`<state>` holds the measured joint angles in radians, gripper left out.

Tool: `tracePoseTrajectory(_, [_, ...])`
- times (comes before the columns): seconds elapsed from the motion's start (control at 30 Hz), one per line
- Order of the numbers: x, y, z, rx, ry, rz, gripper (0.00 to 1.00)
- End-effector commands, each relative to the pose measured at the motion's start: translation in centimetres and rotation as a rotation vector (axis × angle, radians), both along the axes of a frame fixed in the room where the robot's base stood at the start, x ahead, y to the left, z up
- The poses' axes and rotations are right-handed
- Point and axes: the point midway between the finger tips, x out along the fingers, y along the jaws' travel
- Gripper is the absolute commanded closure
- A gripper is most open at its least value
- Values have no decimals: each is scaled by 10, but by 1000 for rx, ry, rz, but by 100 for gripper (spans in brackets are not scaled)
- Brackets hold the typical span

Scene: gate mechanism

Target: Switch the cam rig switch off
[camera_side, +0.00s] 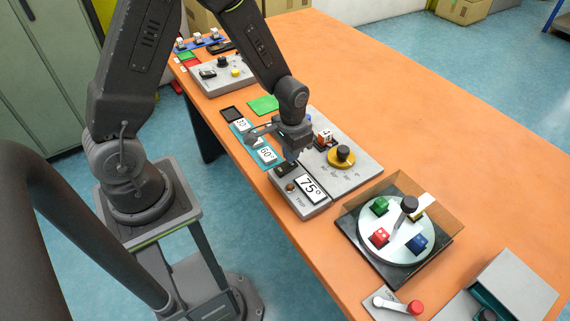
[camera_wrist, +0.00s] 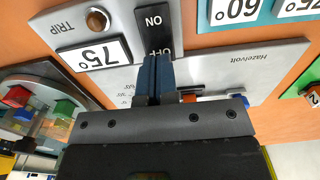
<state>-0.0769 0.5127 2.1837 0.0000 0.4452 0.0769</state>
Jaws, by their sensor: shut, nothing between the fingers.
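The cam rig switch is a black rocker marked ON and OFF (camera_wrist: 154,22) on a grey panel. In the wrist view the ON end is clear, and my fingers partly cover the OFF end. My gripper (camera_wrist: 153,66) is shut and empty, its tips at the OFF end; I cannot tell whether they touch it. In the side view my gripper (camera_side: 291,157) points down over the panel beside the dark switch (camera_side: 284,169). Which way the rocker is tilted is not clear.
Beside the switch are a 75° card (camera_side: 310,187) and a brown TRIP button (camera_side: 290,187). A yellow and black knob (camera_side: 341,156) stands on the grey panel (camera_side: 356,175). A turntable with coloured cubes (camera_side: 392,245) is nearer the camera.

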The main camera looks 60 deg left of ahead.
Motion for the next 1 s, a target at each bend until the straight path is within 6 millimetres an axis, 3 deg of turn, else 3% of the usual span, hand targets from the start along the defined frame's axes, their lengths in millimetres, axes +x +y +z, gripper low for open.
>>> tracePoseTrajectory(1.0, [0, 0, -15, 0, 0, 0, 100])
